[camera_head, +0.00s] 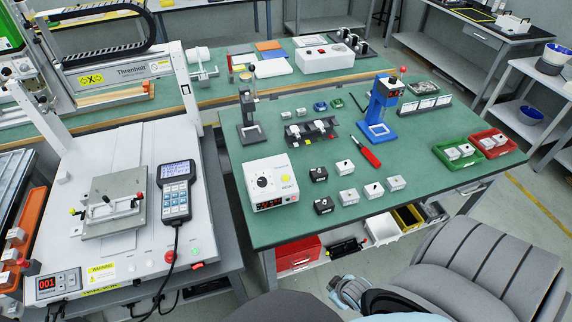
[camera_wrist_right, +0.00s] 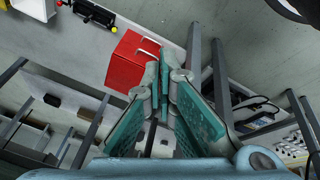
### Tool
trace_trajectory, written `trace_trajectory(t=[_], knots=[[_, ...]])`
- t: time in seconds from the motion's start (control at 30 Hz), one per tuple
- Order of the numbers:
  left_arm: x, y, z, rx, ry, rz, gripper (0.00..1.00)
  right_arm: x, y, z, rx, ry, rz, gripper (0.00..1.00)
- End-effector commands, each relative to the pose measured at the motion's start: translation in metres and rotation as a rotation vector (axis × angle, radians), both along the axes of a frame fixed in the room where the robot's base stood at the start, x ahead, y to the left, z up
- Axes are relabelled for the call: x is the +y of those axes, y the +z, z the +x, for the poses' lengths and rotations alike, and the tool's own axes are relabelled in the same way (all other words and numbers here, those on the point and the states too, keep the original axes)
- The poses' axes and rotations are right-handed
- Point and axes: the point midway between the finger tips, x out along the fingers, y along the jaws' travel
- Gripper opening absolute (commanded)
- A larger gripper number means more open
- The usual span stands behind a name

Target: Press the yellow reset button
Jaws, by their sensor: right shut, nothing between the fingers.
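A white control box (camera_head: 270,183) stands near the front left edge of the green table. My right gripper (camera_wrist_right: 167,85) has teal pads and is shut and empty in the right wrist view, pointing toward the lower shelf area. Part of my right arm shows at the bottom of the head view, below the table edge, well away from the box. My left gripper is not in view.
A gantry machine (camera_head: 130,200) with a handheld pendant (camera_head: 175,192) stands left of the table.

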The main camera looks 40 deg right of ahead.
Motion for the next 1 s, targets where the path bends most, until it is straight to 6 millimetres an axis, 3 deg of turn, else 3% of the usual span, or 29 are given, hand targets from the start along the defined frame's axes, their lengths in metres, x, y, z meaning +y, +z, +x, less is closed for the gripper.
trace_trajectory(t=[0.03, 0.1, 0.2, 0.27, 0.4, 0.6, 0.7, 0.83, 1.0], knots=[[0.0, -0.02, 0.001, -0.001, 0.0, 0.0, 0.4, -0.006, 0.008, 0.028, -0.048, 0.038, -0.015, 0.0], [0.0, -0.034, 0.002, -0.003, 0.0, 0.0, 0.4, -0.007, 0.039, 0.062, -0.109, 0.102, -0.032, 0.0], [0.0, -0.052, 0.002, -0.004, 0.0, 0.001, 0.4, 0.005, 0.089, 0.097, -0.188, 0.212, -0.053, 0.0], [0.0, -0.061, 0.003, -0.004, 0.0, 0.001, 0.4, 0.016, 0.118, 0.109, -0.229, 0.28, -0.063, 0.0], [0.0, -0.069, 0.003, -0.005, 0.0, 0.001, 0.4, 0.013, 0.179, 0.149, -0.363, 0.493, -0.146, 0.0], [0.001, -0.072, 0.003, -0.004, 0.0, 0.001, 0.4, -0.014, 0.268, 0.219, -0.599, 0.805, -0.335, 0.0], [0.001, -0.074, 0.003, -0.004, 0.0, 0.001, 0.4, -0.018, 0.307, 0.239, -0.685, 0.913, -0.412, 0.0], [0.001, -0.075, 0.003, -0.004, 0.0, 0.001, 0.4, -0.019, 0.334, 0.251, -0.739, 0.98, -0.465, 0.0], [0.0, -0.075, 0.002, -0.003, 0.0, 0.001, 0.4, -0.019, 0.339, 0.252, -0.751, 0.992, -0.474, 0.0]])
